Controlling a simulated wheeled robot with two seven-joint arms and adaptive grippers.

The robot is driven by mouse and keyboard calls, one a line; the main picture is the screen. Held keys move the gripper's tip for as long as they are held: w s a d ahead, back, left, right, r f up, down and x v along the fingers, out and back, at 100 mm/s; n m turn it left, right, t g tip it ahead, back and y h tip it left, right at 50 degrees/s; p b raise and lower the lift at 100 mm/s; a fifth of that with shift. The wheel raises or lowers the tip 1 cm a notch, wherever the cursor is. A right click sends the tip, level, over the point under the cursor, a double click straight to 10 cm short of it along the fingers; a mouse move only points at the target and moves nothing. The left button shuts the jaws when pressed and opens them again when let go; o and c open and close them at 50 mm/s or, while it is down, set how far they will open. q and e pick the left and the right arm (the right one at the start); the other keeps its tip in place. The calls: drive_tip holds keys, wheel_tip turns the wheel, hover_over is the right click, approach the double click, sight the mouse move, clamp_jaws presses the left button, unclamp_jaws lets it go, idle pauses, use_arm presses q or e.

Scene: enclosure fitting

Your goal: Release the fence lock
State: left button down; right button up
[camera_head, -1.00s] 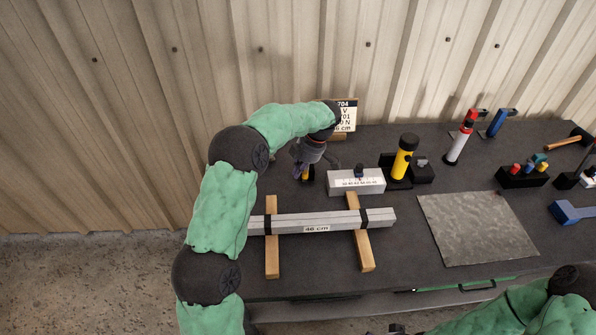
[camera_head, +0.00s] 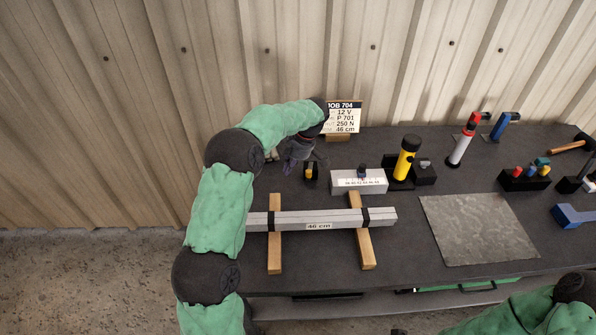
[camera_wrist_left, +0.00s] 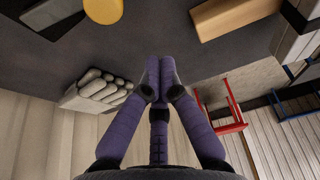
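A pale fence block with a printed number scale (camera_head: 358,183) stands on the bench, with a small dark blue knob (camera_head: 361,169) on top. I cannot tell whether this knob is the lock or how it is set. My left gripper (camera_head: 296,158) is above the back of the bench, left of the fence block and apart from it. In the left wrist view its purple fingers (camera_wrist_left: 158,78) are together with nothing visible between them. A small black and yellow piece (camera_head: 311,172) stands just below it in the head view. My right gripper is out of view.
A grey bar marked 46 cm (camera_head: 288,221) lies across two wooden strips (camera_head: 274,252). A job card (camera_head: 342,117) stands behind. A yellow-black cylinder (camera_head: 408,157) stands right of the fence block; a metal sheet (camera_head: 478,229) lies further right. Grey gloves (camera_wrist_left: 98,91) lie near my left gripper.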

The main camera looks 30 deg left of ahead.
use_arm(q)
drive_tip(key=w+p+v, duration=0.1)
drive_tip(key=p+v, duration=0.1)
drive_tip(key=v, duration=0.7)
drive_tip(key=shift+r, duration=0.2)
